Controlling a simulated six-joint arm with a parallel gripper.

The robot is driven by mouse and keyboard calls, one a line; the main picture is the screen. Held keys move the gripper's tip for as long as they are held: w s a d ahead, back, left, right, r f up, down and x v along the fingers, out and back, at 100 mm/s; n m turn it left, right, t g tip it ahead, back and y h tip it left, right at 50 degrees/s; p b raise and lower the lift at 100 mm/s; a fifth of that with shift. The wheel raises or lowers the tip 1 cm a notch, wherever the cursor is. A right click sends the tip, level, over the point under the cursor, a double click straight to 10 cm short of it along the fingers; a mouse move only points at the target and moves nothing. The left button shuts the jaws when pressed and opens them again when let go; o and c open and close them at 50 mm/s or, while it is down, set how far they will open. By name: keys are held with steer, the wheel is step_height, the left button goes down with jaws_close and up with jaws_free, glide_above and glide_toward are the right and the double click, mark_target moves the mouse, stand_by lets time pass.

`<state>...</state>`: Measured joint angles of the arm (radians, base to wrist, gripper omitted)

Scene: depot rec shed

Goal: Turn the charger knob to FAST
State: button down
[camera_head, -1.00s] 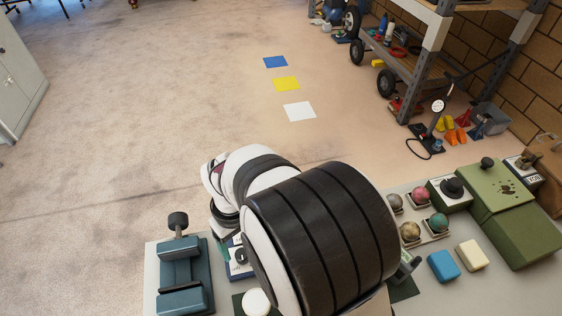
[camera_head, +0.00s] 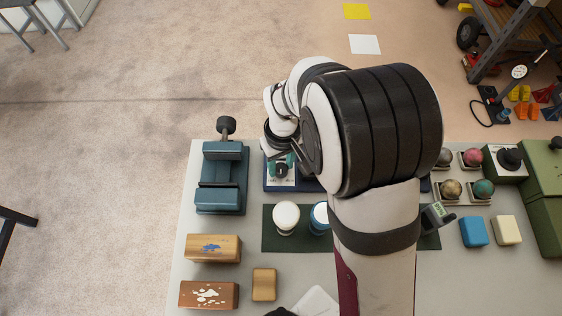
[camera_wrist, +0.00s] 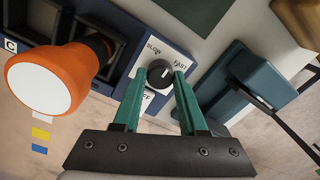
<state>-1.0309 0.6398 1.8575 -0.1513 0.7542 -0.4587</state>
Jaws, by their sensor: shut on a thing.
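The charger is a dark blue unit (camera_wrist: 122,27) with a white dial plate marked SLOW, FAST and OFF; part of the OFF label is covered. Its round black knob (camera_wrist: 158,76) sits in the middle of the plate. In the wrist view my gripper (camera_wrist: 161,73) has its teal fingers on either side of the knob, shut on it. I cannot tell exactly which label the knob's pointer faces. In the head view the charger (camera_head: 267,185) is partly hidden by my arm, and my gripper (camera_head: 285,163) shows at the dial plate.
An orange lamp (camera_wrist: 75,58) with a white lens stands close beside the gripper, at the charger's bay C. A teal vise (camera_head: 222,180) is left of the charger. White and blue-topped containers (camera_head: 286,216) stand in front on a dark green mat (camera_head: 275,242).

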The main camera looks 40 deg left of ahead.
steer(key=shift+m, duration=0.3)
steer(key=m, duration=0.3)
steer(key=shift+m, duration=0.4)
steer(key=m, duration=0.9)
steer(key=shift+s, duration=0.1)
steer(key=shift+m, duration=2.2)
steer(key=shift+c, duration=2.2)
jaws_free()
steer(key=shift+r+t, duration=0.1)
steer(key=shift+t, duration=0.2)
